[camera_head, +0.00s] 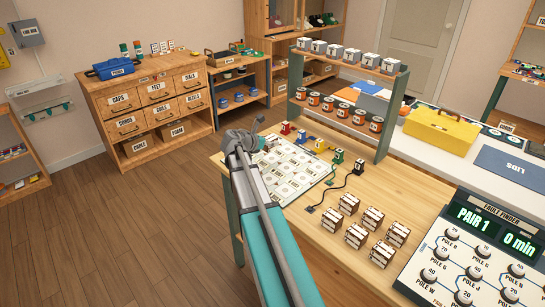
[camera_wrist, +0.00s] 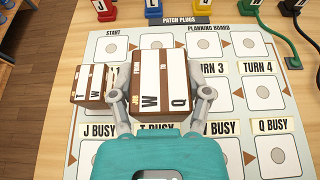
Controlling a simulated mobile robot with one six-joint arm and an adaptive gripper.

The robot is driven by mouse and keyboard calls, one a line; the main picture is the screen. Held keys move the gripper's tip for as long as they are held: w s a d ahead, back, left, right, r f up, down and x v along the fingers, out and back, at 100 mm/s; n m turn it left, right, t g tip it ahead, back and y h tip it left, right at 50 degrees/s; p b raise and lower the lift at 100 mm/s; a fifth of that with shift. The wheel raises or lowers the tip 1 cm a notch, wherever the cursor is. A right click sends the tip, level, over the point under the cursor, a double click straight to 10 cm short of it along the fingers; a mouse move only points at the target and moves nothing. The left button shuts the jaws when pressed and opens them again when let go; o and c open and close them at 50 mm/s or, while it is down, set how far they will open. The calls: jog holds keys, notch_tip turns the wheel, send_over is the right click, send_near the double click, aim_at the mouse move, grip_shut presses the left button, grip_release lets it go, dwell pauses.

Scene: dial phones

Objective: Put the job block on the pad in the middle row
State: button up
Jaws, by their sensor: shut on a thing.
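My gripper (camera_wrist: 164,94) is shut on a brown and white job block (camera_wrist: 160,72) marked W and Q. The block is over the planning board (camera_wrist: 180,37), around the second column of the middle row, and hides the pad there; I cannot tell whether it touches the board. A second job block (camera_wrist: 92,84), marked T and W, sits on the left of the middle row. The TURN 3 pad (camera_wrist: 217,95) and TURN 4 pad (camera_wrist: 263,94) are bare. In the head view my gripper (camera_head: 244,141) is at the board's far left edge; the held block is not clear there.
Several job blocks (camera_head: 373,218) stand on the bench right of the board (camera_head: 290,172). A fault finder panel (camera_head: 480,250) and a shelf of cans (camera_head: 340,110) stand nearby.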

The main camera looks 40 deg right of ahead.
aim_at(273, 157)
jog(key=shift+w+d+f+b, duration=0.2)
jog(key=shift+d+f+b, duration=0.2)
jog(key=shift+f, duration=0.15)
jog(key=shift+w+d+f+b, duration=0.2)
jog(key=shift+d+f+b, duration=0.15)
jog(key=shift+f, duration=0.15)
jog(key=shift+f, duration=0.1)
jog(key=shift+w+d+f+b, duration=0.15)
jog(key=shift+d+f+b, duration=0.2)
jog(key=shift+f+b, duration=0.15)
notch_tip(273, 157, down, 3)
jog(key=b, duration=0.3)
jog(key=o, duration=1.2)
jog(key=shift+r, duration=0.2)
